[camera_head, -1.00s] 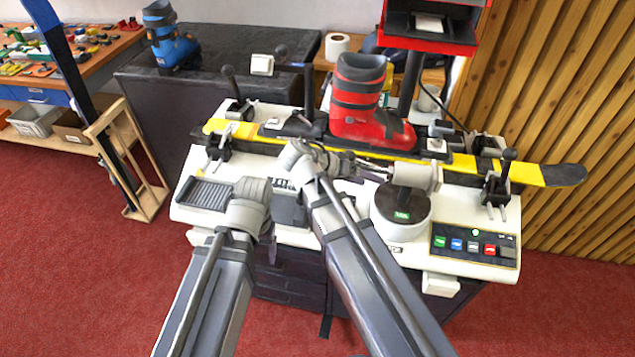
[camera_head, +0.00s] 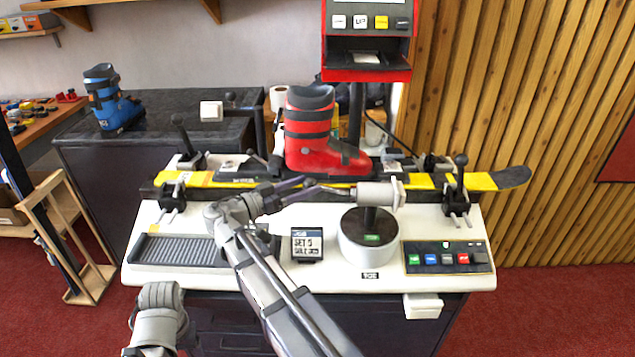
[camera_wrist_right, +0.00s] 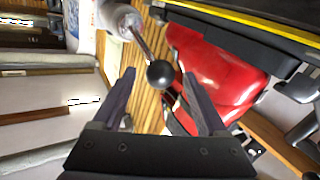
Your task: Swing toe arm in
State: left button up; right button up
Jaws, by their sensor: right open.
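The toe unit is a round grey-white drum (camera_head: 366,238) with a "TOE" label at its foot. A pale cylinder head (camera_head: 376,195) sits on its post, with a thin rod pointing left toward my right gripper. My right gripper (camera_head: 308,188) is open just left of that rod. In the right wrist view, a black ball knob (camera_wrist_right: 160,74) on the rod appears between the two open fingers (camera_wrist_right: 160,90), with visible space on both sides. The pale head (camera_wrist_right: 120,18) is behind it. My left wrist shows at the lower left; its fingers are out of sight.
A red boot (camera_head: 322,140) stands on a yellow and black ski (camera_head: 480,181) clamped behind the toe unit. A button panel (camera_head: 447,257) is at the right, a small display (camera_head: 306,244) at centre and a ribbed tray (camera_head: 185,250) at left. A red-framed machine (camera_head: 367,62) hangs above.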

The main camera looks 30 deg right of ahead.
jog(key=shift+w+d, duration=0.1)
jog(key=shift+d, duration=2.5)
jog(key=shift+c, duration=0.3)
grip_shut()
